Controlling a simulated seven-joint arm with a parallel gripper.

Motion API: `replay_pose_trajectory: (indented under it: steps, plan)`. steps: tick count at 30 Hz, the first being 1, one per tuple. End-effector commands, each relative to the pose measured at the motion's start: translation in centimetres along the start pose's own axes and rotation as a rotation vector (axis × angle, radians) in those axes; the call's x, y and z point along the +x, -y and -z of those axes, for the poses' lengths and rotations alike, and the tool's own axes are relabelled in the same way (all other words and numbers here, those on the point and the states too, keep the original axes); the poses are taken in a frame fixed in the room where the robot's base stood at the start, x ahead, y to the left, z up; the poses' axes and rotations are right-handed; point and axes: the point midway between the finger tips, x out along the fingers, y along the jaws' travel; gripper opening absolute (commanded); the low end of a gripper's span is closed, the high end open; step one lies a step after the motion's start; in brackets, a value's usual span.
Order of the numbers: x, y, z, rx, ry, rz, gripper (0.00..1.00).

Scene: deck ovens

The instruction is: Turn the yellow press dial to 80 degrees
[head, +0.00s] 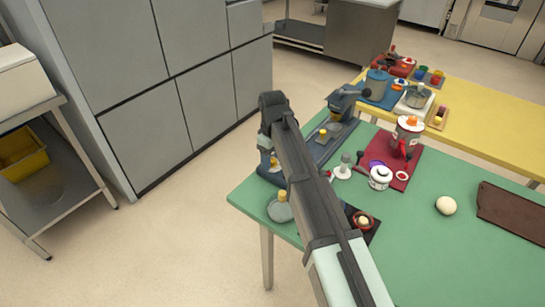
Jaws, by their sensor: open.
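My arm reaches from the bottom across the left part of the green table (440,255), and its bent end hangs down near the table's left corner. My gripper (268,168) is small there and partly hidden by the arm; its jaws are open, and I see nothing held. A blue-grey press-like device (343,98) stands on a dark board just right of it. A small yellow knob (323,133) shows on that board. Another yellow knob (283,195) stands on a round grey disc (279,211) below my gripper. I cannot tell which is the press dial, or read any angle.
A dough ball (446,205) and brown board (512,213) lie at right. A yellow table (480,125) stands behind. Grey cabinets (195,110) are at left. Green tabletop is clear at front right.

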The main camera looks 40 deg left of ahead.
Motion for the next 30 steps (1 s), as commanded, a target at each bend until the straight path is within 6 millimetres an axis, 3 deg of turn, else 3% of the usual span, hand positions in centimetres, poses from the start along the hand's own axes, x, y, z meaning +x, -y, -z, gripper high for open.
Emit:
replay_pose_trajectory:
  steps: [2, 18, 30]
  plan:
    - [-0.01, 0.0, 0.0, 0.0, 0.0, 0.0, 0.58]
    - [-0.03, 0.0, -0.01, 0.0, 0.0, 0.0, 0.07]
    - [-0.04, -0.01, 0.01, 0.081, 0.001, 0.0, 0.06]
